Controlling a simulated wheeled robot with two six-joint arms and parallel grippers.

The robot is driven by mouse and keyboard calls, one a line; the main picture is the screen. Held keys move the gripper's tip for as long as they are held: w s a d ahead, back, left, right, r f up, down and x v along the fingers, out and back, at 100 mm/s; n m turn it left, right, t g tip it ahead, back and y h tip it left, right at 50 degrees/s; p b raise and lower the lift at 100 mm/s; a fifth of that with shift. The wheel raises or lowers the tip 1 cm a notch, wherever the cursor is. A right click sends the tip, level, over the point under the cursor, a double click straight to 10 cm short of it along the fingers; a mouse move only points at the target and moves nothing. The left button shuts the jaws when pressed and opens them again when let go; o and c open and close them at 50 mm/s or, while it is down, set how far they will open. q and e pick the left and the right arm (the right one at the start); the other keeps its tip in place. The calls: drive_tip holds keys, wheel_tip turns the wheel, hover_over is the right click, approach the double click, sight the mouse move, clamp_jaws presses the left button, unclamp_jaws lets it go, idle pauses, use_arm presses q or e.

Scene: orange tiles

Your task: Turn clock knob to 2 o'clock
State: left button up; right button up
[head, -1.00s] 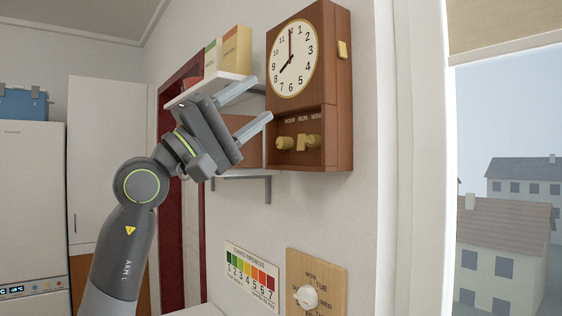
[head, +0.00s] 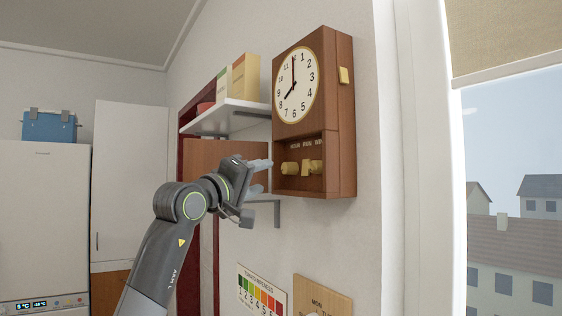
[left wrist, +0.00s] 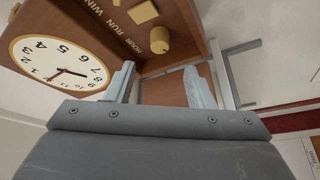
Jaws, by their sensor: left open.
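The wooden wall clock (head: 342,120) hangs with its white dial (head: 296,86) showing about 8 o'clock: the short hand points near 8, the long hand at 12. Its lower recess holds brass knobs: the left, HOUR knob (head: 289,168) and another knob (head: 312,167) to its right. In the left wrist view the HOUR knob (left wrist: 158,41) lies just beyond the fingertips, between their lines. My left gripper (head: 266,175) is open and empty, just left of the recess at knob height, apart from the knob. My right gripper is not in view.
A white shelf (head: 228,115) with boxes is on the wall left of the clock, above my arm. A coloured chart (head: 262,297) and a wooden board (head: 322,296) are below. A window is at the right. Wall space below the clock is free.

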sight(284, 169)
use_arm(q)
drive_tip(key=p+x, duration=0.4)
drive_tip(key=x, duration=0.3)
drive_tip(key=shift+w+d+r, duration=0.15)
drive_tip(key=shift+w+r, duration=0.05)
drive_tip(key=shift+r, duration=0.05)
drive_tip(key=shift+w+d, duration=0.25)
drive_tip(key=shift+w, duration=0.2)
drive_tip(key=c, duration=1)
drive_tip(key=shift+n, duration=0.3)
